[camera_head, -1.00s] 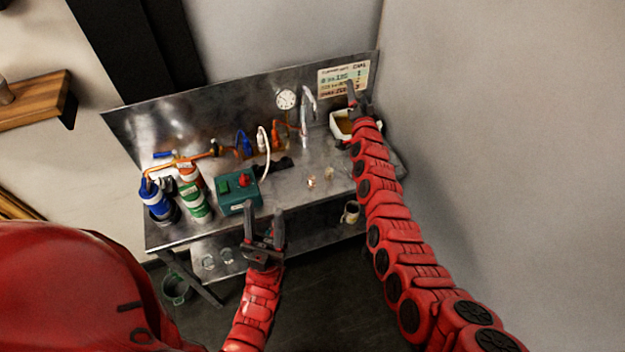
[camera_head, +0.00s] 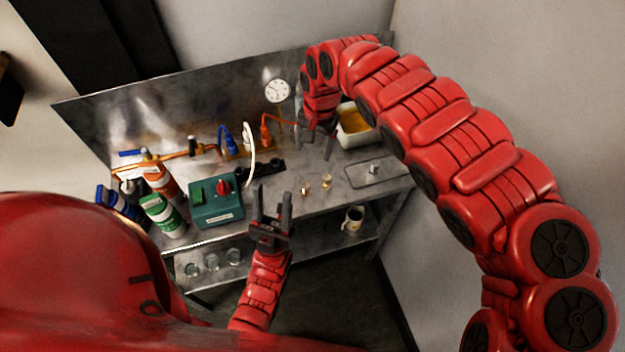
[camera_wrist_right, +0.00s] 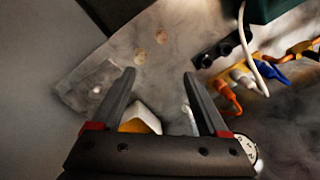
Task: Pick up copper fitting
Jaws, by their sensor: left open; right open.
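Two small fittings stand on the steel bench. The copper-toned one (camera_head: 305,188) is on the left in the head view, and a paler brass-toned one (camera_head: 327,182) is beside it. Both show as small blurred discs in the right wrist view, the copper one (camera_wrist_right: 161,37) further from the tray. My right gripper (camera_wrist_right: 158,75) is open and empty above the bench, its fingertips short of the fittings in that view. In the head view it hangs near the white bin, partly hidden by its arm. My left gripper (camera_head: 272,203) is open and empty at the bench's front edge.
A white bin (camera_head: 350,137) with orange contents stands at the back right. A flat tray (camera_head: 362,176) lies on the right. A green box (camera_head: 215,203), bottles (camera_head: 163,215) and a pipe assembly (camera_head: 190,148) occupy the left and back. A mug (camera_head: 353,219) sits on the lower shelf.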

